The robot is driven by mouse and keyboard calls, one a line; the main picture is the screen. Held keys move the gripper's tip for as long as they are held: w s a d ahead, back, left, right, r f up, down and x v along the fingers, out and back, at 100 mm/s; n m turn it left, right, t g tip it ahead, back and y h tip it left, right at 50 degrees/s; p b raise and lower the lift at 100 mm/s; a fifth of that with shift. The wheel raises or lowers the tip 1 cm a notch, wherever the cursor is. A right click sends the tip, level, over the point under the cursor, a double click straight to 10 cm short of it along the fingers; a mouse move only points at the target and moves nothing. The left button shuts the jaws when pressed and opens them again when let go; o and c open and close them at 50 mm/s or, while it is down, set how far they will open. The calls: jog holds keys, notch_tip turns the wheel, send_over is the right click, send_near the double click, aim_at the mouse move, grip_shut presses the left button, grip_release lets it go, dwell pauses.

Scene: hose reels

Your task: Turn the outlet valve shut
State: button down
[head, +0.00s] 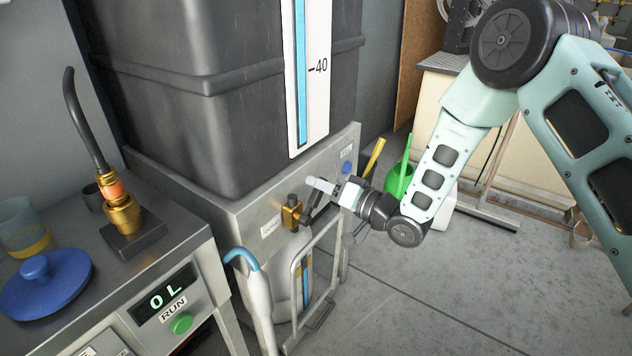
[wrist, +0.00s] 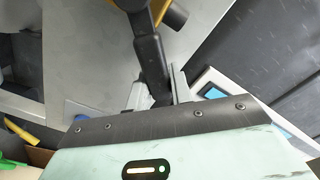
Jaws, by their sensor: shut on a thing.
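The outlet valve is a brass body (head: 291,213) on the front panel of the metal stand under the dark tank. A black lever (head: 312,212) runs from the brass body toward my gripper. My gripper (head: 328,192) reaches in from the right and is shut on the lever's outer end. In the wrist view the black lever (wrist: 150,52) comes down from the top and its end lies between my fingers (wrist: 160,96). Part of the brass body (wrist: 159,10) shows at the top edge there. The lever's gripped end is mostly hidden by the fingers.
A blue knob (head: 347,168) sits on the panel right of the valve. A metal rail frame (head: 318,275) and a blue-handled nozzle (head: 245,260) stand below. A green watering can (head: 400,178) is behind my wrist. The floor (head: 450,290) at front right is clear.

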jog(key=f+m, duration=0.1)
jog(key=m, duration=0.1)
jog(key=w+d+f+m, duration=0.1)
jog(key=f+m, duration=0.2)
jog(key=m, duration=0.1)
jog(key=shift+w+d+f+m+p, duration=0.25)
jog(key=shift+w+d+m+p, duration=0.05)
jog(key=shift+w+m+p, duration=0.1)
jog(key=shift+f+m, duration=0.7)
jog(key=shift+m, duration=0.4)
jog(key=shift+f, duration=0.1)
jog(key=c, duration=1.2)
grip_release()
jog(key=shift+c, duration=0.2)
jog(key=p+v, duration=0.1)
jog(key=v, duration=1.6)
jog(key=shift+s, duration=0.2)
